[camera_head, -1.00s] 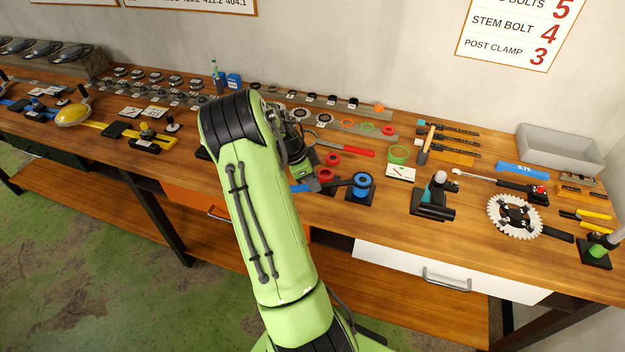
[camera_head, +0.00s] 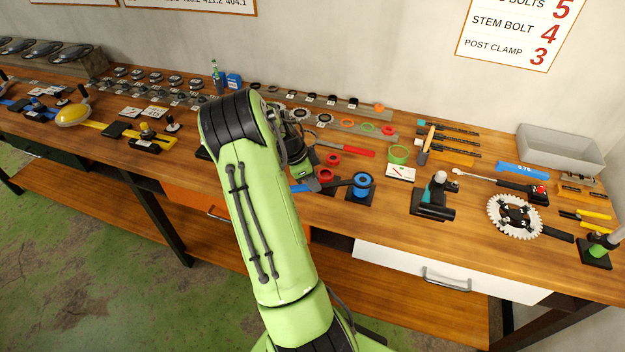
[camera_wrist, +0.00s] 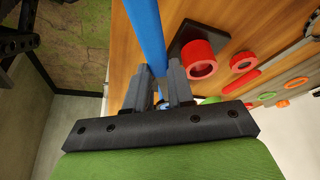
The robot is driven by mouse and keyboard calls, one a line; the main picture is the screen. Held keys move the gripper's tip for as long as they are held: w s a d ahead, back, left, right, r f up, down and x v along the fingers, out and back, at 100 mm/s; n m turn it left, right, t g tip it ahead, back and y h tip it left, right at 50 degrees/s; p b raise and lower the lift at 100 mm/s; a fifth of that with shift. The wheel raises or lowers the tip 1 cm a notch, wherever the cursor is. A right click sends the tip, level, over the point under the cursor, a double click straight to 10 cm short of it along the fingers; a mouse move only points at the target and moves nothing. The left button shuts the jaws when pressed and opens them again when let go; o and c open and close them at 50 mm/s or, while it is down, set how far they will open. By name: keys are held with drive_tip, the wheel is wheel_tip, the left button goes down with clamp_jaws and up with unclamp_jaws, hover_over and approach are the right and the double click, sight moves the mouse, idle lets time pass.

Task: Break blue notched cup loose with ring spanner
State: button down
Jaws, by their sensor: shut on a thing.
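The blue notched cup (camera_head: 363,180) stands on a black square base (camera_head: 352,199) near the front edge of the bench. My gripper (camera_head: 306,185) is to its left, beside the red cups. It is shut on the blue handle of the ring spanner, and the handle (camera_wrist: 147,35) runs up the wrist view from between the fingers (camera_wrist: 160,88). In the head view the spanner's dark shaft (camera_head: 338,184) reaches right to the blue cup. Whether its ring is seated around the cup is too small to tell. The cup's notches cannot be made out.
A red cup (camera_head: 326,175) on a black base stands close beside my gripper; it also shows in the wrist view (camera_wrist: 201,66). A red-handled tool (camera_head: 358,152) and a green ring (camera_head: 399,154) lie behind. A black stand (camera_head: 433,204) is to the right, with bare bench between.

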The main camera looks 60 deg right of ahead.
drive_tip(key=shift+s+a+f+n+b, duration=0.1)
drive_tip(key=shift+s+a+n+b, duration=0.55)
drive_tip(key=shift+b, duration=0.35)
drive_tip(key=shift+s+a+n, duration=0.1)
drive_tip(key=shift+a+n, duration=0.1)
drive_tip(key=shift+n, duration=0.05)
drive_tip(key=shift+s+a+n+t+h+b, duration=0.4)
drive_tip(key=shift+s+a+n+b, duration=0.3)
drive_tip(key=shift+b, duration=0.25)
drive_tip(key=shift+s, duration=0.15)
drive_tip(key=shift+s+a+n+t+b, duration=0.2)
drive_tip(key=shift+s+a+n+b, duration=0.05)
drive_tip(key=shift+s+n+b, duration=0.25)
drive_tip(key=shift+s+a+n+t+b, duration=0.25)
drive_tip(key=shift+s+n+b, duration=0.1)
drive_tip(key=shift+s+n, duration=0.15)
